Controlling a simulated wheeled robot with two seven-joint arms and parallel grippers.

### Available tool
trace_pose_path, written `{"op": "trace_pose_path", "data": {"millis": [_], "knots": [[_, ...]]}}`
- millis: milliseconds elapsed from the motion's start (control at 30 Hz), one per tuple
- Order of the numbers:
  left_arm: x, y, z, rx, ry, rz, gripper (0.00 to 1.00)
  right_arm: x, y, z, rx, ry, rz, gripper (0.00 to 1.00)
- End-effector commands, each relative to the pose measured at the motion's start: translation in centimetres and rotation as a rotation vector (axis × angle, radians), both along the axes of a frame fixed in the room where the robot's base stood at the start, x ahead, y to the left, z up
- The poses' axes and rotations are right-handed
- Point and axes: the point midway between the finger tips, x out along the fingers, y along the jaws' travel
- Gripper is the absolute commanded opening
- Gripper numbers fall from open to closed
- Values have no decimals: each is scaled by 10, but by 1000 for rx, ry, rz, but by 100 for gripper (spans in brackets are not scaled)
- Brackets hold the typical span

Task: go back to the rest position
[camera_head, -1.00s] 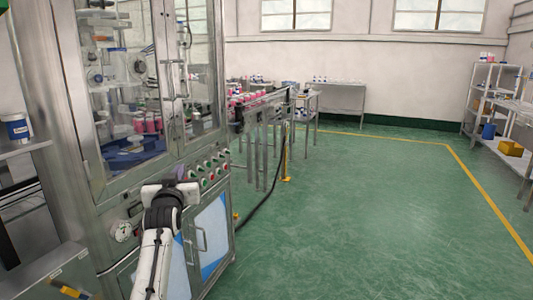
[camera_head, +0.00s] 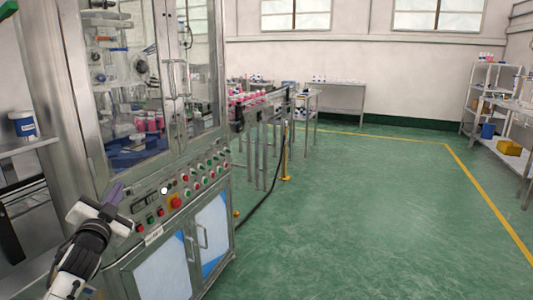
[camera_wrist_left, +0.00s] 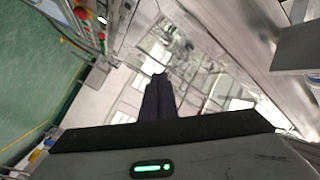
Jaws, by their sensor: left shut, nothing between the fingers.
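My left gripper (camera_head: 114,195) is at the lower left of the head view, in front of the crimping machine's (camera_head: 152,190) control panel. It points up and away from me. In the left wrist view its dark fingers (camera_wrist_left: 158,80) are together with nothing between them. The machine's metal front with its glass doors stands just beyond the gripper. My right gripper is not in view.
The control panel carries several red and green buttons and a red knob (camera_head: 175,202). A blue and white tub (camera_head: 24,126) stands on a side shelf at the left. A conveyor (camera_head: 262,103) runs behind the machine. The green floor (camera_head: 350,220) at the right is clear.

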Motion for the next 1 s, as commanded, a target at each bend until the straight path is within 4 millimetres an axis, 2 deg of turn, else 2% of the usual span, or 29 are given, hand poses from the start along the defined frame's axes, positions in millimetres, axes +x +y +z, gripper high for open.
{"op": "trace_pose_path", "data": {"millis": [167, 367, 400, 567, 667, 767, 800, 867, 900, 967, 1000], "knots": [[2, -2, -24, -242, 57, -25, 0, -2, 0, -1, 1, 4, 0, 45], [2, -16, -53, -538, 140, -67, 0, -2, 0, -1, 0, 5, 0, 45], [-7, -25, -76, -532, 171, -70, 0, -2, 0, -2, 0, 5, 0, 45], [-41, -53, -142, -543, 260, -88, 0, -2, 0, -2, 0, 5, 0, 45], [-71, -74, -188, -558, 328, -100, 0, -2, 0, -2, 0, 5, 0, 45], [-113, -97, -238, -581, 408, -112, 0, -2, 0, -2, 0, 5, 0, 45], [-133, -108, -258, -593, 443, -117, 0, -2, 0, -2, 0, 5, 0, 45], [-165, -124, -287, -612, 496, -123, 0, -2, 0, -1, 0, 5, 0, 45], [-188, -134, -305, -627, 531, -126, 0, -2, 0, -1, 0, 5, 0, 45], [-224, -149, -329, -652, 584, -130, 0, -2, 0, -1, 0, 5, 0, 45], [-249, -159, -344, -669, 621, -130, 0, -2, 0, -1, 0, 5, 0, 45]]}}
